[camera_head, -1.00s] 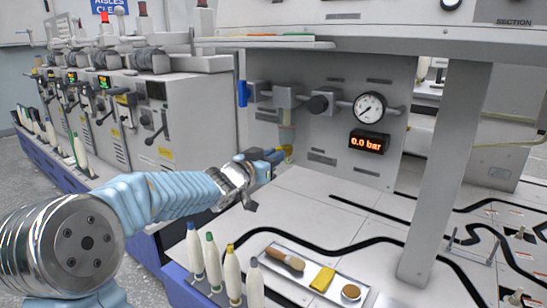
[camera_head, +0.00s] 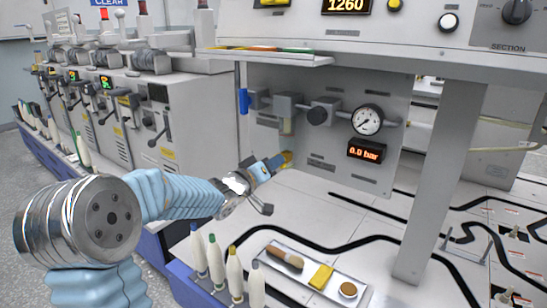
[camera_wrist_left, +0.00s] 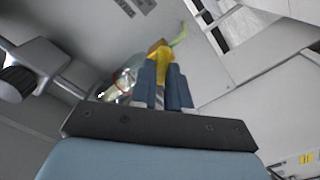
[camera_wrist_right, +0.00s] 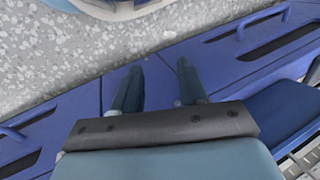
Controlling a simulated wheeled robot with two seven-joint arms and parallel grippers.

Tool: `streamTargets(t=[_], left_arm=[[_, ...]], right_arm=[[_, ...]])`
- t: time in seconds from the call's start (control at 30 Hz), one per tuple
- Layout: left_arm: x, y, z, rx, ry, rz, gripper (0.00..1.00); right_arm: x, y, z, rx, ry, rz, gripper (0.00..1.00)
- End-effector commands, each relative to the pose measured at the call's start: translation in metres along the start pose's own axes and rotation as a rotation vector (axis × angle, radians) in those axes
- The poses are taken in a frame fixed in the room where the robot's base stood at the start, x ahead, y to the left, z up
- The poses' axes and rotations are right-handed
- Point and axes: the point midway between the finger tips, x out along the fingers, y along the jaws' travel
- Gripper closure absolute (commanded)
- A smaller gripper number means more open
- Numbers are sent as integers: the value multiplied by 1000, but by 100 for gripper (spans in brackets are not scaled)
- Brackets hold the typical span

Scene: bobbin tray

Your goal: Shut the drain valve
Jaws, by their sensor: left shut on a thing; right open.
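The filter unit hangs from the pipe on the grey panel, its bowl (camera_head: 287,127) partly showing above my left gripper. My left gripper (camera_head: 278,162) is shut on a yellow drain valve piece below the bowl. In the left wrist view the yellow piece (camera_wrist_left: 161,68) sits between the two blue fingers, with a clear bowl (camera_wrist_left: 124,82) beside it and a yellow-green strip behind. The fingers hide much of the piece, so its turn angle is unclear. My right gripper (camera_wrist_right: 160,85) is open and empty over a blue ledge in the right wrist view.
A tray (camera_head: 312,285) with brush, yellow block and round tin, and several bobbins (camera_head: 215,262), stand in front.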

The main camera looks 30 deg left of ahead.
Motion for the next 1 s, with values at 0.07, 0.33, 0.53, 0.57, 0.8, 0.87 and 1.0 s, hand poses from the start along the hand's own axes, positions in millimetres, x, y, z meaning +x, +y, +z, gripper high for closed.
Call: streamTargets(t=[0.07,0.33,0.53,0.57,0.8,0.87,1.0], left_arm=[[0,0,-2,-74,-1,-3,100],[0,-1,-1,-329,-1,-3,100],[0,-2,-1,-517,-1,-3,100],[0,-2,0,-544,-1,-3,100],[0,-3,1,-729,-1,-3,100],[0,-3,1,-766,-1,-3,100],[0,-4,1,-835,-1,-3,100]], right_arm=[[-7,-4,1,-2,-3,-2,57],[-19,-14,3,-9,-9,-9,57],[-28,-19,4,-12,-12,-12,57],[-29,-20,4,-12,-13,-12,57],[-38,-23,4,-13,-14,-13,57],[-40,-24,4,-14,-14,-13,57],[-42,-25,4,-14,-14,-14,57]])
